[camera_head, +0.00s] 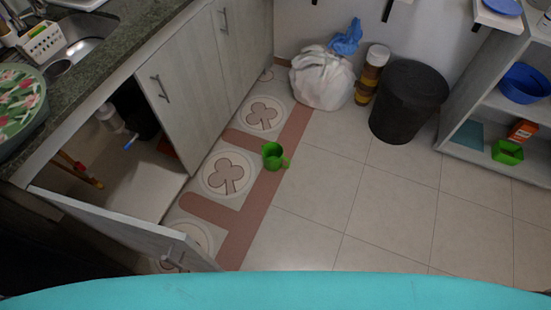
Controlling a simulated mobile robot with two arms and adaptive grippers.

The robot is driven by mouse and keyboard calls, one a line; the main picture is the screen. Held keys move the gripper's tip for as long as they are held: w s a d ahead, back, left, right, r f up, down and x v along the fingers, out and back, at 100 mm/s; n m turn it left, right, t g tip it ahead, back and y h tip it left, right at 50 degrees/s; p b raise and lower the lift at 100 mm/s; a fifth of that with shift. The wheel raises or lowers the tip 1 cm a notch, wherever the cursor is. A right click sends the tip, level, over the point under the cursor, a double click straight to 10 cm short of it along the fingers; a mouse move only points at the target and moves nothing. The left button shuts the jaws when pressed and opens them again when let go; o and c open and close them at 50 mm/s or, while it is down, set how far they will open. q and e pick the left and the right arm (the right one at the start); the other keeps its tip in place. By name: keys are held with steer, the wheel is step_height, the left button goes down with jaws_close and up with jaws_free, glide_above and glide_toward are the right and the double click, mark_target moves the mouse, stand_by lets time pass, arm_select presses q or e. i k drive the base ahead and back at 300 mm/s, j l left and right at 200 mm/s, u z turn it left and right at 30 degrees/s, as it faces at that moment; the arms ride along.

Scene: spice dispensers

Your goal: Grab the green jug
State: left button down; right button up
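A small green jug (273,156) with a handle on its right side stands on the tiled floor, near the middle of the head view. It is on the edge of the pink patterned tile strip, a little out from the kitchen cabinets. Nothing is touching it. Neither of my grippers shows in the head view.
An open lower cabinet door (125,228) juts out at the lower left. A black bin (406,105), a white bag (321,80) and stacked jars (371,75) stand at the back wall. A shelf unit (476,118) is at right. The floor (350,205) right of the jug is clear.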

mark_target(272, 153)
steer(key=u, duration=0.3)
steer(key=i+l+u, duration=0.15)
steer(key=u, duration=0.3)
steer(key=i+l+u, duration=0.1)
steer(key=l+u, duration=0.25)
steer(key=u, duration=0.15)
steer(key=l+u, duration=0.3)
steer(key=u, duration=0.15)
steer(key=i+l, duration=0.05)
